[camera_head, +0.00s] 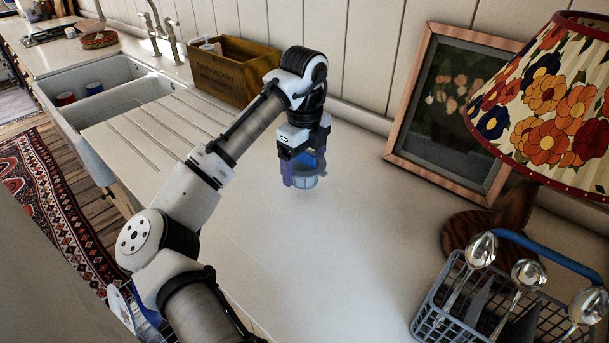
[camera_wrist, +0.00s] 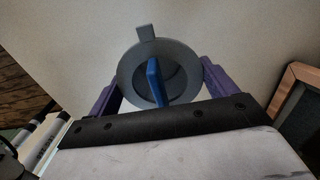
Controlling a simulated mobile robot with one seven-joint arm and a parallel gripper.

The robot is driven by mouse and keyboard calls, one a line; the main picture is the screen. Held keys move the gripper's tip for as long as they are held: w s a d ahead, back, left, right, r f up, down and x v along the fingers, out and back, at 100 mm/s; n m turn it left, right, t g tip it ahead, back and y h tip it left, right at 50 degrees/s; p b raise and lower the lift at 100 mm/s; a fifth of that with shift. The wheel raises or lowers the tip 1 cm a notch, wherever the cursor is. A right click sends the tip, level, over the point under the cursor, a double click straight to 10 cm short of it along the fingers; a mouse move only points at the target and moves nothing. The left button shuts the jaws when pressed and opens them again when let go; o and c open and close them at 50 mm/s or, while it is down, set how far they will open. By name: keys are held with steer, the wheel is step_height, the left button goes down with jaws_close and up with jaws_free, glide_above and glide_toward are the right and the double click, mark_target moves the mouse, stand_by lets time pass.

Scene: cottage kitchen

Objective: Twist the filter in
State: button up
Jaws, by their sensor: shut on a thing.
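My gripper (camera_head: 303,170) has its purple fingers shut on a grey, round, cup-like part with a blue bar across its middle, which looks like the filter (camera_head: 306,182). In the wrist view the filter (camera_wrist: 130,72) sits between the two fingers (camera_wrist: 160,85), its open top facing the camera and a small grey tab on the far side of its rim. It is over the pale countertop (camera_head: 270,240); I cannot tell whether it touches it. No socket for the filter is recognisable in either view.
A wooden box (camera_head: 232,72) and a framed picture (camera_head: 450,110) stand along the back wall. A flowered lamp (camera_head: 550,100) and a grey-blue basket of spoons (camera_head: 425,318) are on the right. A sink (camera_head: 120,90) is at left. The middle of the counter is clear.

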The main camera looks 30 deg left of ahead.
steer(key=shift+f, duration=1.95)
steer(key=shift+f, duration=0.1)
steer(key=o, duration=0.9)
steer(key=shift+c, duration=0.2)
